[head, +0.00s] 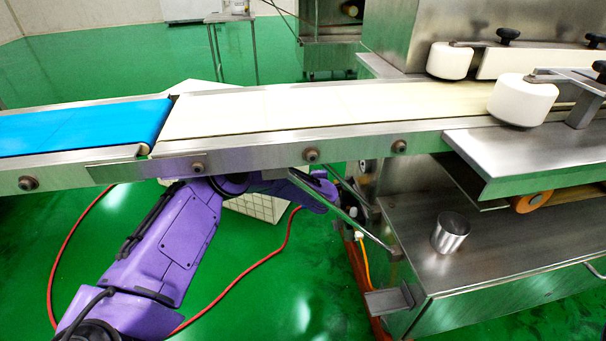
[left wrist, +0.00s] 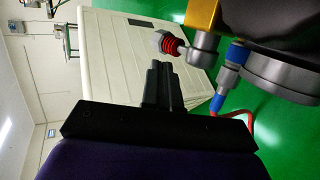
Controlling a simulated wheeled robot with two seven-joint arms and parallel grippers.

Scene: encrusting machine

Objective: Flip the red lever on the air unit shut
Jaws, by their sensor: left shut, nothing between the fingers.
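The air unit shows in the left wrist view at upper right, with a dark round body (left wrist: 285,72), a gold block (left wrist: 201,14) and grey and blue fittings (left wrist: 236,54). A small red part (left wrist: 173,46) beside a hex fitting sits at its left side; I take it for the red lever, but its angle is unclear. My left gripper (left wrist: 161,68) is shut and empty. Its black fingertips appear just below and left of the red part; contact cannot be told. In the head view my purple left arm reaches under the conveyor, and its fingers are hidden there. My right gripper is not in view.
The conveyor (head: 250,143) with blue and cream belts crosses above my left arm. A steel machine table (head: 480,265) with a metal cup (head: 450,233) stands at right. A white crate (head: 262,205) lies behind the arm. A red hose (head: 262,262) runs over the green floor.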

